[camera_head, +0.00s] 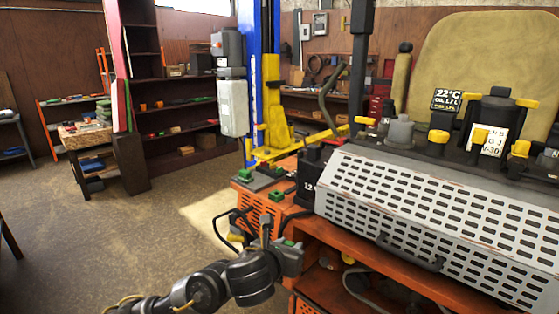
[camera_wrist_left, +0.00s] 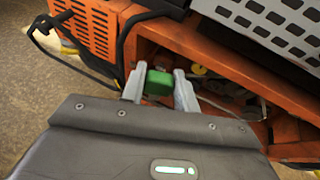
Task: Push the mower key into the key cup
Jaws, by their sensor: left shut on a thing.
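My left gripper (camera_head: 289,256) is in the lower middle of the head view, in front of the orange mower body (camera_head: 342,240). In the left wrist view its two grey fingers (camera_wrist_left: 160,90) are shut on a small green block, which I take to be the mower key (camera_wrist_left: 158,82). A bit of green also shows at the gripper in the head view. The rest of the key is hidden between the fingers. I cannot pick out the key cup with certainty. My right gripper is not in view.
A grey slotted cover (camera_head: 440,225) with a dark handle lies over the mower. Green-topped parts (camera_head: 266,171) sit on the orange body near a black battery-like box (camera_head: 313,175). Cables hang beside my gripper. A yellow and blue lift post (camera_head: 268,95) stands behind.

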